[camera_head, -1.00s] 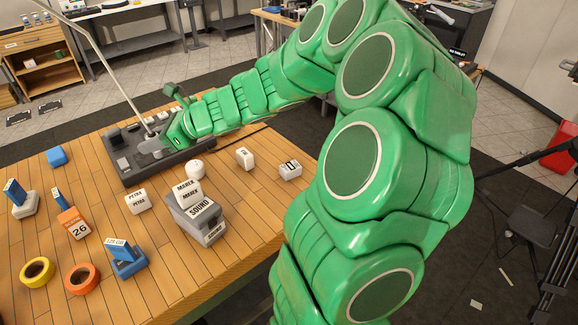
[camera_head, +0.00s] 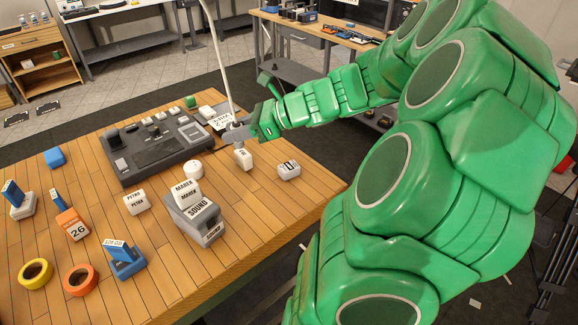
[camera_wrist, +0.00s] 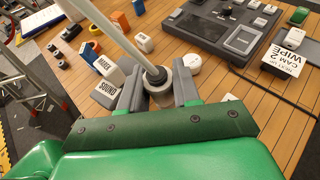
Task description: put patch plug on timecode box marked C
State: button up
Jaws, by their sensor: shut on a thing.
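My gripper (camera_head: 238,134) is above the table's right half, shut on a grey cylindrical plug. In the wrist view the fingers (camera_wrist: 158,90) clasp the patch plug (camera_wrist: 159,96) from both sides; a dark collar and a long pale cable rise from it. The cable (camera_head: 221,70) also shows in the head view. A small white box (camera_head: 243,159) stands just below my gripper, apparently apart from it. Another white box (camera_head: 289,170) with a dark marking stands to its right. I cannot read a C on either, so I cannot tell which is the timecode box.
A dark control console (camera_head: 160,150) lies behind and left. A white round piece (camera_head: 193,169), a grey block marked SOUND (camera_head: 205,225) and a PETRA box (camera_head: 135,202) stand nearby. A CAM 2 WIPE card (camera_wrist: 284,62) lies near the console. Bare wood shows at the right (camera_head: 262,205).

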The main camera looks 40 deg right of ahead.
jog(key=s+d, duration=0.7)
jog(key=s, duration=0.6)
send_over(288, 166)
jog(key=s, duration=0.1)
jog(key=f, duration=0.9)
jog(key=shift+s+a, duration=0.1)
jog(key=shift+a, duration=0.25)
jog(key=shift+w+d+f, duration=0.35)
jog(key=shift+w+f, duration=0.25)
jog(key=shift+f, duration=1.75)
jog(key=shift+f, duration=0.1)
jog(key=o, duration=1)
jog(key=shift+o, duration=0.2)
